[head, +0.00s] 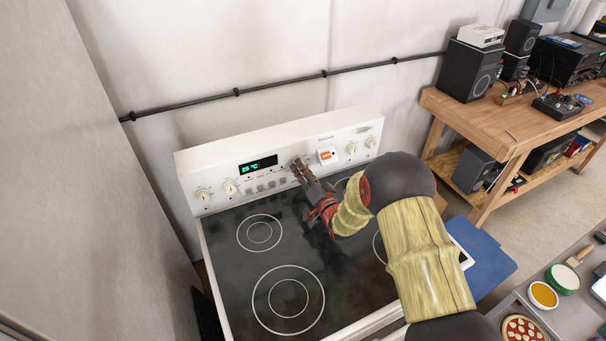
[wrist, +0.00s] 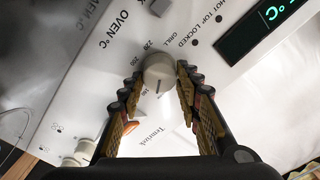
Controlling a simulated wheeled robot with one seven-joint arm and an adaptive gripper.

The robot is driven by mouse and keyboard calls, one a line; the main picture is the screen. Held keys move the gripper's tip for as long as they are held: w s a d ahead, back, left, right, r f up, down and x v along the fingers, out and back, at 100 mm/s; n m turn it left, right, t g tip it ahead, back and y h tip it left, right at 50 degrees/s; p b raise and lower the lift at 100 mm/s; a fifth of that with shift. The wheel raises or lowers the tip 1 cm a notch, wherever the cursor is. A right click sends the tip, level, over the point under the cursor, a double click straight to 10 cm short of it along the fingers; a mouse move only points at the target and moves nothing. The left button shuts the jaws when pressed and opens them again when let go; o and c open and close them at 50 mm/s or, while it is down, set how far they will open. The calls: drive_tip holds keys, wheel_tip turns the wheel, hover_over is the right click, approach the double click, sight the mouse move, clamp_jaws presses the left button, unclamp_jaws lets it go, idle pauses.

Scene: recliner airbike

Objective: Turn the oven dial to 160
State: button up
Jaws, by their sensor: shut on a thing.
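The oven dial (wrist: 158,72) is a round pale knob on the white control panel, next to the printed words "OVEN °C". My gripper (wrist: 160,78) has one finger on each side of the dial and is shut on it. A dark line on the dial's face points toward the bottom of the wrist view. Some numbers are printed around it, but several are too small or covered to read surely. In the head view my gripper (head: 301,168) reaches the stove's back panel (head: 222,165) and hides the dial.
A green display (head: 259,165) on the panel reads about 25 °C. Other knobs (head: 203,195) sit at the left and right of the panel. The black cooktop (head: 262,268) below is clear. A wooden bench (head: 520,127) stands at right.

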drive_tip(key=shift+m+b, duration=0.55)
drive_tip(key=shift+m, duration=1.55)
drive_tip(key=shift+d, duration=0.1)
drive_tip(key=o, duration=1.2)
drive_tip(key=shift+f, duration=0.1)
drive_tip(key=shift+c, duration=0.2)
drive_tip(key=v, duration=1.2)
drive_tip(key=shift+w, duration=0.1)
